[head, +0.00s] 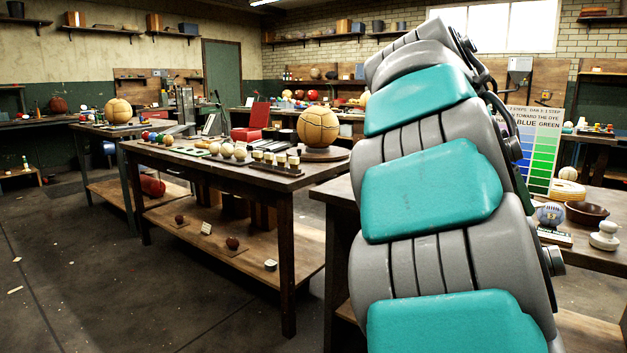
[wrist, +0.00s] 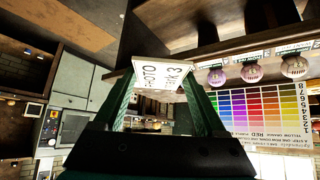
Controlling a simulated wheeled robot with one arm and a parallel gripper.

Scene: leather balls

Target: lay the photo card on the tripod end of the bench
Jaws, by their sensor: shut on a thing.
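The white photo card (wrist: 165,74), with dark lettering that reads upside down, is between the two green fingers of my gripper (wrist: 159,84) in the wrist view. My gripper is shut on it and holds it clear of any surface I can see. In the head view my arm's links cover the right middle, and neither the gripper nor the card shows there. I cannot make out a tripod in either view, so I cannot tell which bench end is the tripod end.
In the head view a bench at right (head: 590,262) bears a dark bowl (head: 587,214), a patterned ball (head: 550,214) and a colour chart (head: 538,150). A middle bench (head: 215,172) carries a large tan ball (head: 318,127). Open floor (head: 90,270) lies at left.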

